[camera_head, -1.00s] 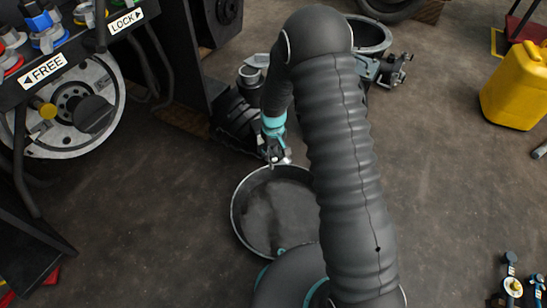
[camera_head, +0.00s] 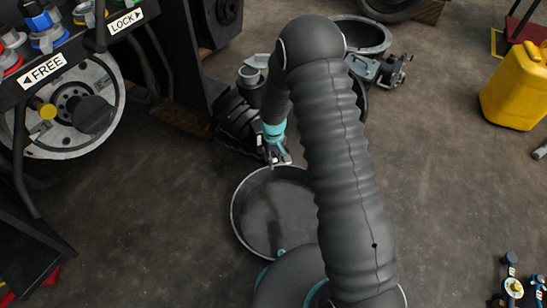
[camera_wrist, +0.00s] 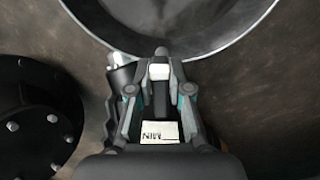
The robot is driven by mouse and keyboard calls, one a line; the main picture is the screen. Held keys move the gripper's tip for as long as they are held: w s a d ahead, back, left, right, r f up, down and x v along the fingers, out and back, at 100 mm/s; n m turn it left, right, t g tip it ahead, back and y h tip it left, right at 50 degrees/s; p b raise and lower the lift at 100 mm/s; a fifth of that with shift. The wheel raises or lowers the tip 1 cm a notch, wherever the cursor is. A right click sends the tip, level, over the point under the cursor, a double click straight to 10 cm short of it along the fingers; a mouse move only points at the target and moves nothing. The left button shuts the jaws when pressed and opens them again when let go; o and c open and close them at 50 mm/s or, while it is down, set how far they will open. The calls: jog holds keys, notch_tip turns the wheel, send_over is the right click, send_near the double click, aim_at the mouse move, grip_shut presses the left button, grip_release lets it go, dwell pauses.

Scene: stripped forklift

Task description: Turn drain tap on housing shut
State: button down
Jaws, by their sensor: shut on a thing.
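My gripper (camera_head: 278,160) hangs beside the dark housing (camera_head: 236,122), over the far rim of a round drain pan (camera_head: 262,215). In the wrist view my gripper (camera_wrist: 160,78) has its fingers closed around a small light-tipped piece, which looks like the drain tap (camera_wrist: 159,71). The fingers hide most of the tap, so its angle is hard to tell. The ribbed edge of the housing side (camera_wrist: 95,105) lies close to the left finger.
A wheel hub (camera_head: 70,100) under FREE and LOCK labels stands at left. A yellow canister (camera_head: 517,88) stands at right. A round open drum (camera_head: 362,35) sits behind my arm. The floor right of my arm is mostly clear.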

jog(key=shift+w+d+n+b, duration=0.35)
jog(key=shift+w+n+b, duration=0.45)
jog(key=shift+n, duration=2.05)
jog(key=shift+w+d+n+b, duration=0.45)
jog(key=shift+w+n, duration=0.5)
jog(key=shift+n, duration=1.95)
jog(key=shift+w+d+n+b, duration=0.3)
jog(key=shift+w+n+b, duration=0.5)
jog(key=shift+n, duration=2.05)
jog(key=shift+w, duration=0.1)
jog(key=c, duration=1.1)
grip_release()
notch_tip(320, 180, up, 12)
